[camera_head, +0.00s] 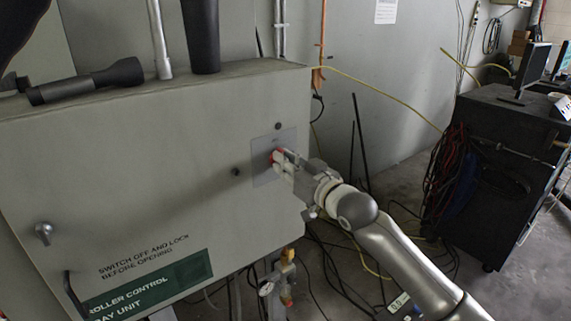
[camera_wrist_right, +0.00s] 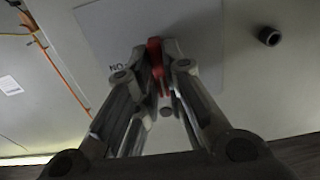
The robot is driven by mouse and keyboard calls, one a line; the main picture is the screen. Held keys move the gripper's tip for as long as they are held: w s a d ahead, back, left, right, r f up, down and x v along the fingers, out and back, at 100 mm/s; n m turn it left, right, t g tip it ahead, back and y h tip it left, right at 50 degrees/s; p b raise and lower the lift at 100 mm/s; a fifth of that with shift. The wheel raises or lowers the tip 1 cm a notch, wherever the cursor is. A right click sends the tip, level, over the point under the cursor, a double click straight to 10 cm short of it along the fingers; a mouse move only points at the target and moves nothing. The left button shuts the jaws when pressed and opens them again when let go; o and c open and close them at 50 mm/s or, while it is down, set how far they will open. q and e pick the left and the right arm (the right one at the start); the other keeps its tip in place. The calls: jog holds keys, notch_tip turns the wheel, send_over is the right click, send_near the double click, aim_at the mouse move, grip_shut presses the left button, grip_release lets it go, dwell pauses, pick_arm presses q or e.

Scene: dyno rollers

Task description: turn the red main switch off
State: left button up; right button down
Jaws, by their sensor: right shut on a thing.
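The red main switch (camera_head: 275,156) sits on a square grey plate (camera_head: 262,172) on the front of the pale control cabinet (camera_head: 130,170). My right gripper (camera_head: 281,157) reaches it from the right and is shut on it. In the right wrist view the red handle (camera_wrist_right: 155,52) shows between the two fingertips of the right gripper (camera_wrist_right: 157,50), with part of the lettering "NO" beside it on the plate. The fingers hide part of the handle, and I cannot tell its exact setting. My left gripper is not in view.
A black torch (camera_head: 88,82) lies on the cabinet top near a dark upright cylinder (camera_head: 202,35). A black knob (camera_head: 236,172) and a latch (camera_head: 43,231) stick out from the cabinet front. A dark cart (camera_head: 497,165) with cables stands at right.

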jog(key=shift+f+n, duration=0.2)
jog(key=shift+n, duration=0.1)
jog(key=c, duration=1.6)
grip_release()
jog(key=shift+c, duration=0.2)
jog(key=shift+o, duration=0.6)
jog(key=shift+r, duration=0.15)
jog(key=v, duration=1.2)
